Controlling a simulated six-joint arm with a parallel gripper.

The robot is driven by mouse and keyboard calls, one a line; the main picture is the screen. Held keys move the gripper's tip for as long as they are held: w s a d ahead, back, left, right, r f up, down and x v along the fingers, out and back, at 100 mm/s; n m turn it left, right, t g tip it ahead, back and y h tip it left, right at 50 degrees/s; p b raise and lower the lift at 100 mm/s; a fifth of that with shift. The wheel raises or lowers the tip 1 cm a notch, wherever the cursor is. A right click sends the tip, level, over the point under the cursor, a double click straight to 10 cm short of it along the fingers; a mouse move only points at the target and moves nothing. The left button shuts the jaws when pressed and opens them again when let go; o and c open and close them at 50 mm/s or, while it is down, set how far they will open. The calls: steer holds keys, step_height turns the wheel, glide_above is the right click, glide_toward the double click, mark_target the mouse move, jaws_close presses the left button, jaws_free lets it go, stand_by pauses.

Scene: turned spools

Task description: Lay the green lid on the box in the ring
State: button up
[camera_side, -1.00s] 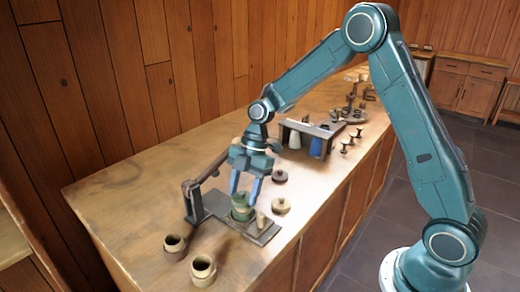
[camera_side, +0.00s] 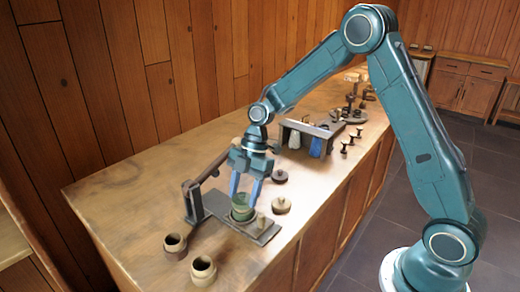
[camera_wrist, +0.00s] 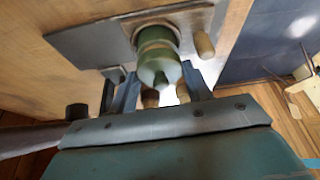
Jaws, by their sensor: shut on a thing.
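The green lid (camera_side: 243,198) is held between the fingers of my gripper (camera_side: 246,190), which is shut on it. In the wrist view the lid (camera_wrist: 158,66) sits between the fingertips (camera_wrist: 160,78), its knob toward the camera. The green box (camera_wrist: 157,36) stands in the ring on the dark plate, right by the lid. In the side view the box (camera_side: 241,213) is low under the lid and partly hidden. I cannot tell whether lid and box touch.
The dark plate (camera_side: 222,203) carries a short tan peg (camera_side: 260,221). A dark rack (camera_side: 305,130) stands behind. The bench's left part is clear.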

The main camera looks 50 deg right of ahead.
steer(key=shift+f, duration=0.15)
stand_by(0.3)
steer(key=o, duration=1)
steer(key=shift+r, duration=0.2)
steer(key=shift+r, duration=4.05)
